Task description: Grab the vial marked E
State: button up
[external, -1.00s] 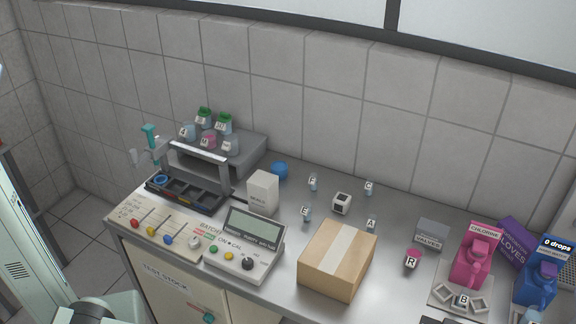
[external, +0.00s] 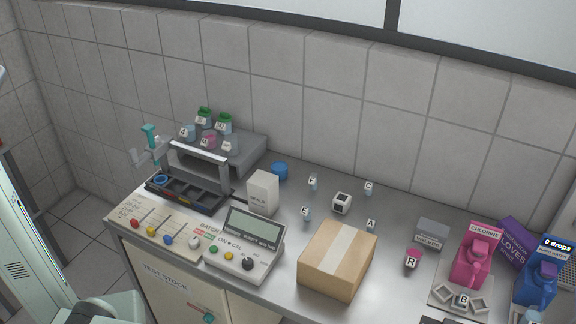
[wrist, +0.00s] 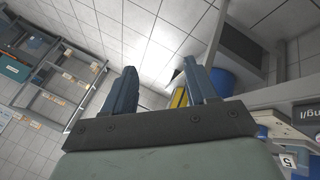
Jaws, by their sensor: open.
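Several small clear vials with white letter labels stand on the bench in the external view. One (external: 312,182) is at the back, one (external: 368,188) is to its right, one (external: 306,213) is nearer the front left, and one (external: 370,226) is behind the cardboard box. Their letters are too small and blurred to say surely which one is E. My gripper (wrist: 160,66) shows in the wrist view with its two dark fingers apart and no vial between them. It is out of the external view, and no vial can be made out in the wrist view.
A cardboard box (external: 337,262) and a control panel with a screen (external: 247,245) take up the bench front. A rack with a handle (external: 190,192) stands left. Pink (external: 476,262) and blue (external: 537,281) jugs stand right.

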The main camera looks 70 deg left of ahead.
jog(key=w+a+r+n, duration=0.1)
jog(key=w+a+r, duration=0.4)
jog(key=a+r, duration=0.3)
jog(key=a+n+y, duration=0.1)
jog(key=a+n, duration=0.1)
jog(key=a, duration=1.4)
jog(key=a+n+y, duration=0.2)
jog(key=a, duration=1.5)
jog(key=s+a+n+g+y, duration=0.1)
jog(key=a+n+y, duration=0.1)
jog(key=a, duration=1.5)
jog(key=s+a+n+g+y, duration=0.15)
jog(key=s+a, duration=0.35)
jog(key=a, duration=0.6)
jog(key=r+n, duration=0.1)
jog(key=n, duration=0.1)
send_over(305, 209)
jog(key=shift+g, duration=0.35)
jog(key=f, duration=0.6)
jog(key=shift+s+f, duration=0.2)
jog(key=shift+f, duration=0.15)
jog(key=shift+w+f, duration=0.15)
jog(key=shift+f, duration=1.45)
jog(key=shift+w+f, duration=0.1)
jog(key=shift+f, duration=1.45)
